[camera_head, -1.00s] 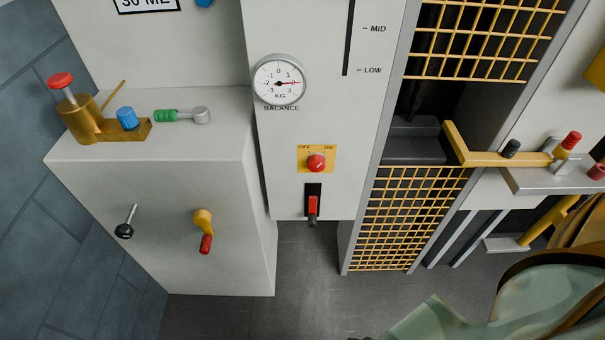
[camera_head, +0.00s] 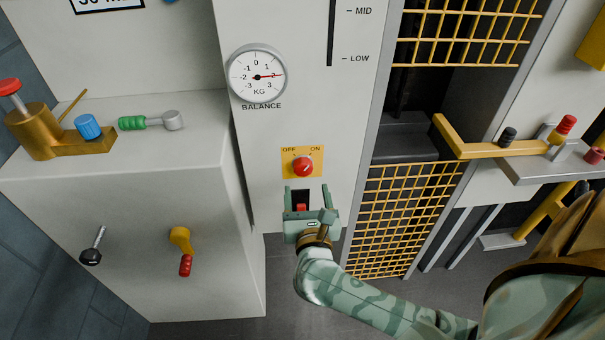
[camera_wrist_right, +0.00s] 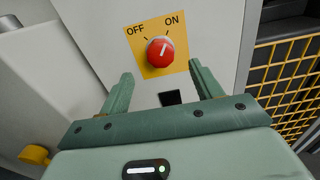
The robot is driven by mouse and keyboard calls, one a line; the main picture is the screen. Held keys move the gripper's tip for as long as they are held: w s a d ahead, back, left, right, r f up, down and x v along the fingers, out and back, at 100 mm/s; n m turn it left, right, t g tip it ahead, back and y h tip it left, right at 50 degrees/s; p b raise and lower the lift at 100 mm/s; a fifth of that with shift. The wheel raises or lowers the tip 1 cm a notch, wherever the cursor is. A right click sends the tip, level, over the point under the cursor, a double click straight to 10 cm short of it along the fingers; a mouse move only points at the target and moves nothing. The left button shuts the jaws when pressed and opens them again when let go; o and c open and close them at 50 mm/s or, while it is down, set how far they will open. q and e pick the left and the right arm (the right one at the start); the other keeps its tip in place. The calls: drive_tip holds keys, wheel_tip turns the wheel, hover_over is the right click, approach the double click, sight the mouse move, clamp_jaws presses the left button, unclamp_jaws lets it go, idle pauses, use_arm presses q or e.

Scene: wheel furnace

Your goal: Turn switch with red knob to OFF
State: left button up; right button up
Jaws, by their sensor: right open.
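The red knob (camera_head: 303,167) sits on a yellow plate (camera_head: 288,172) marked OFF at left and ON at right, on the white panel. In the right wrist view the red knob (camera_wrist_right: 160,51) has a white mark tilted toward ON. My right gripper (camera_head: 311,190) is open and empty just below the plate. Its two fingers point up toward the knob, apart from it, as the right wrist view (camera_wrist_right: 158,82) shows. My left gripper is not in view.
A balance gauge (camera_head: 257,76) is above the knob. A grey cabinet (camera_head: 130,225) with handles stands at left. A yellow mesh gate (camera_head: 405,215) and a yellow bar (camera_head: 485,151) are at right. The panel around the plate is clear.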

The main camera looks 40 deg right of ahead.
sight(304, 171)
drive_tip(key=b+x, duration=0.1)
drive_tip(key=x, duration=0.6)
drive_tip(key=shift+w, duration=0.2)
drive_tip(key=c, duration=1)
